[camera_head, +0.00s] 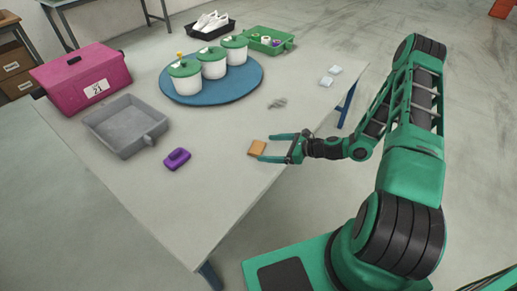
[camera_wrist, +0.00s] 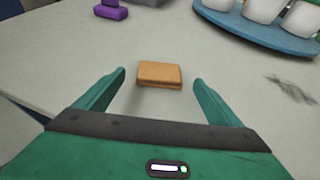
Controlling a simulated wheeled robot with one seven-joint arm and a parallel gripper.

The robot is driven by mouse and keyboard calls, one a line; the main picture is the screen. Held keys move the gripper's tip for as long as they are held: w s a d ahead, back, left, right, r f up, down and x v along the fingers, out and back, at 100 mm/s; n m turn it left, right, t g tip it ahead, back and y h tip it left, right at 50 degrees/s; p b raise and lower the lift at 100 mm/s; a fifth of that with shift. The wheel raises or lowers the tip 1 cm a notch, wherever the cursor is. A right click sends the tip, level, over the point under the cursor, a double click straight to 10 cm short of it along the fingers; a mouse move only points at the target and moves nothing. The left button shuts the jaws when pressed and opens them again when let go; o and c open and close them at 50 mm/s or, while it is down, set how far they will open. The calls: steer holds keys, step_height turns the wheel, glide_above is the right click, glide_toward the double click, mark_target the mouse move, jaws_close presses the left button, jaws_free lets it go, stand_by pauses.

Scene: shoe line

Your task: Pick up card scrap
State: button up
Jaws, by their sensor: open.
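The card scrap looks to be the small flat orange-brown piece (camera_head: 257,147) on the table near its right front edge. In the wrist view the card scrap (camera_wrist: 160,74) lies flat just beyond the fingertips, roughly centred between them. My gripper (camera_head: 268,147) is open and empty, reaching in from the right low over the table, with its fingers pointing at the scrap. In the wrist view my gripper (camera_wrist: 160,76) has a finger to each side, both apart from the scrap. Nothing hides the scrap in the wrist view.
A purple block (camera_head: 177,158) and a grey tray (camera_head: 112,139) lie left. A pink box (camera_head: 70,88) stands behind. A blue round tray (camera_head: 211,94) holds lidded white pots. A green tray (camera_head: 286,47), white shoes and white blocks (camera_head: 326,81) are farther back. A grey smudge (camera_head: 277,103) lies mid-table.

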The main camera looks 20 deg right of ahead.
mark_target(259, 147)
steer(key=x, duration=0.4)
steer(key=shift+w+a, duration=0.2)
steer(key=shift+w, duration=0.1)
steer(key=c, duration=1.1)
steer(key=shift+r, duration=0.65)
step_height(259, 147, up, 3)
steer(key=shift+f, duration=0.2)
steer(key=w+a+r, duration=0.4)
steer(key=a+r, duration=0.3)
steer(key=a, duration=0.3)
steer(key=shift+w+a, duration=0.35)
steer(key=shift+d+r, duration=0.1)
